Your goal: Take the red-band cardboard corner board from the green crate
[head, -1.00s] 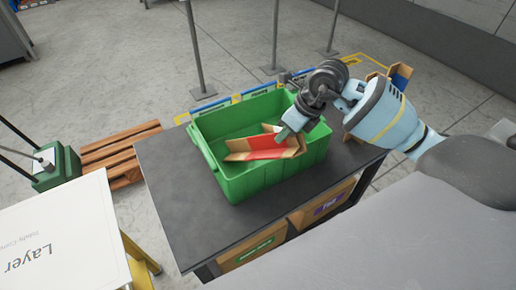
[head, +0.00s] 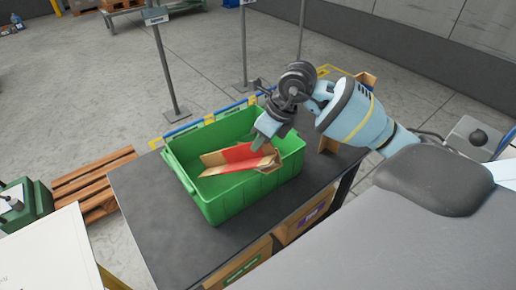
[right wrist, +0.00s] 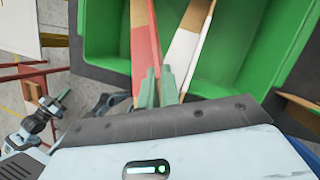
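The green crate (head: 222,205) stands open on a dark table. The red-band cardboard corner board (head: 236,153) lies slanted inside it, brown with a red middle. In the right wrist view the red band (right wrist: 146,45) runs up to the left of my fingers. A brown and white board face (right wrist: 187,45) fans out to the right; I cannot tell whether it is part of the same board. My right gripper (head: 262,139) reaches into the crate at the board's right end. Its green fingertips (right wrist: 160,72) are close together; whether they grip the board is unclear. My left gripper is out of view.
Dark tabletop (head: 150,215) is bare left of the crate. Signposts (head: 172,75) stand behind the table. A wooden pallet (head: 95,185) lies on the floor to the left, and a brown cardboard piece (head: 328,140) is behind my right arm.

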